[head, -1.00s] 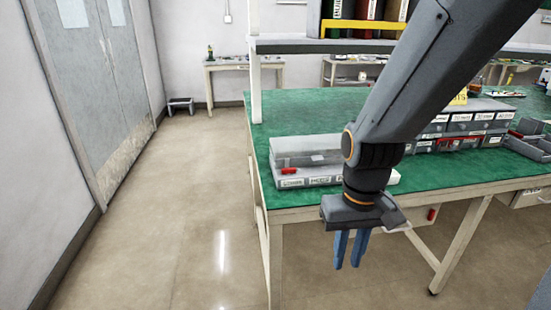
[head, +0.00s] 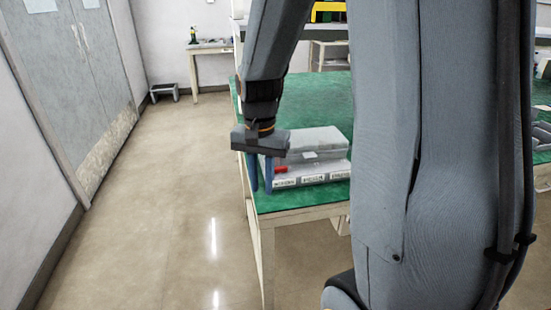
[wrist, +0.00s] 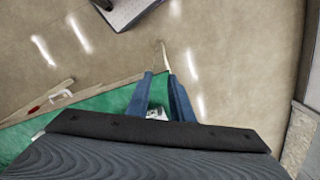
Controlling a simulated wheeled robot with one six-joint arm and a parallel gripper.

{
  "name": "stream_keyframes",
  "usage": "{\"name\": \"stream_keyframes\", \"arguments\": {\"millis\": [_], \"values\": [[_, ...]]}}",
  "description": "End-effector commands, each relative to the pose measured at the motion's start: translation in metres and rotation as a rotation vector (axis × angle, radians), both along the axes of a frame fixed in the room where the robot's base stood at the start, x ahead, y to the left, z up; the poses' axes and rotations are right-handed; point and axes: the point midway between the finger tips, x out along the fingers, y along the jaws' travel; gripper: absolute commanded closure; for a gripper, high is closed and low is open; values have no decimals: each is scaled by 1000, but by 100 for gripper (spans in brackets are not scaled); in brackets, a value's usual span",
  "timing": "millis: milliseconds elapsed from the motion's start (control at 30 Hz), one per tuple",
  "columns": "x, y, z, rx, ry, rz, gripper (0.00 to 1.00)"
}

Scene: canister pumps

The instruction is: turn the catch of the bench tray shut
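The bench tray (head: 313,180) is a low pale box with a clear-looking grey lid (head: 318,142) and labels along its front. It sits at the left front corner of the green bench. Its red catch (head: 281,170) shows at the left end of the front. My gripper (head: 261,188) points down just left of the catch, with no clear contact. In the wrist view, my gripper (wrist: 160,76) has a gap between its blue fingers and nothing held. A small white thing there near the finger bases is too small to identify.
The green bench top (head: 320,95) is clear behind the tray. My own arm hides much of the bench's right side. Open floor (head: 150,220) lies to the left, with double doors (head: 85,80) beyond and a small step stool (head: 164,92) at the back.

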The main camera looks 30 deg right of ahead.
Motion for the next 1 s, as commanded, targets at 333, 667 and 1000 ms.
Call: {"name": "stream_keyframes", "arguments": {"millis": [333,667,1000], "values": [[104,-97,26,-1,4,-884,80],[121,-120,16,-2,6,-1088,80],[120,-120,-34,-2,6,-1085,80]]}}
